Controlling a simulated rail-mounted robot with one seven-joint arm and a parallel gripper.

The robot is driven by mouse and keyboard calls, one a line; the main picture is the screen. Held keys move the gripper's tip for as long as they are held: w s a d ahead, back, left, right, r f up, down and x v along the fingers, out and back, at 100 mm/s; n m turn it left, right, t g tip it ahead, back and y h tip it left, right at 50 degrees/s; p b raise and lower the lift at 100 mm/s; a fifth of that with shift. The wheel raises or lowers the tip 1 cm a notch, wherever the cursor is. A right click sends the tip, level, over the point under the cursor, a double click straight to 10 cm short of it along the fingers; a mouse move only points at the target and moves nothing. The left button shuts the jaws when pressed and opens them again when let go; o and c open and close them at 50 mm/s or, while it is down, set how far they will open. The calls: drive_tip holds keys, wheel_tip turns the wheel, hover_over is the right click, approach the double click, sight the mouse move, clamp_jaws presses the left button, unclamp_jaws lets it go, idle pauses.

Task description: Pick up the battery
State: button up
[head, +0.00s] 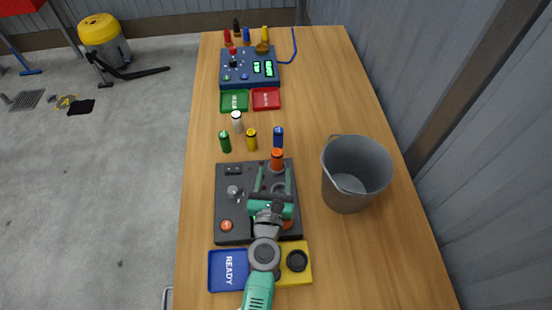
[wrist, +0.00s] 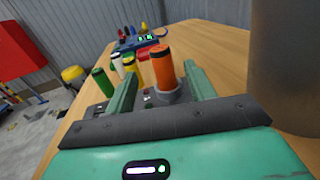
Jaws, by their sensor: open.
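Several battery-like upright cylinders are in view, and I cannot tell which one is meant. An orange one with a dark top (head: 277,158) stands at the far edge of the black panel (head: 231,207). In the wrist view this orange cylinder (wrist: 163,68) rises from a grey ring, between the fingers in the picture. My gripper (head: 273,177) is open, its two green fingers pointing toward the orange cylinder; no contact shows. Beyond are a blue cylinder (head: 278,137), a yellow one (head: 251,139), a green one (head: 225,142) and a white one (head: 237,122).
A grey bucket (head: 352,176) stands close on the right. Green (head: 234,100) and red (head: 266,98) trays and a blue console (head: 237,78) are farther back. The right table side is mostly clear.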

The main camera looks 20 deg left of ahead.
sight(276, 158)
drive_tip(key=b+x, duration=0.2)
drive_tip(key=x, duration=0.5)
drive_tip(key=shift+w, duration=0.3)
drive_tip(key=shift+s, duration=0.1)
clamp_jaws()
drive_tip(key=shift+r+p, duration=0.4)
drive_tip(key=shift+r, duration=0.1)
wheel_tip(276, 158, up, 3)
drive_tip(key=p, duration=0.3)
drive_tip(key=shift+r, duration=0.2)
drive_tip(key=p+v, duration=0.3)
drive_tip(key=v, duration=1.3)
drive_tip(key=shift+d+r+p, duration=0.3)
drive_tip(key=shift+d+r, duration=0.1)
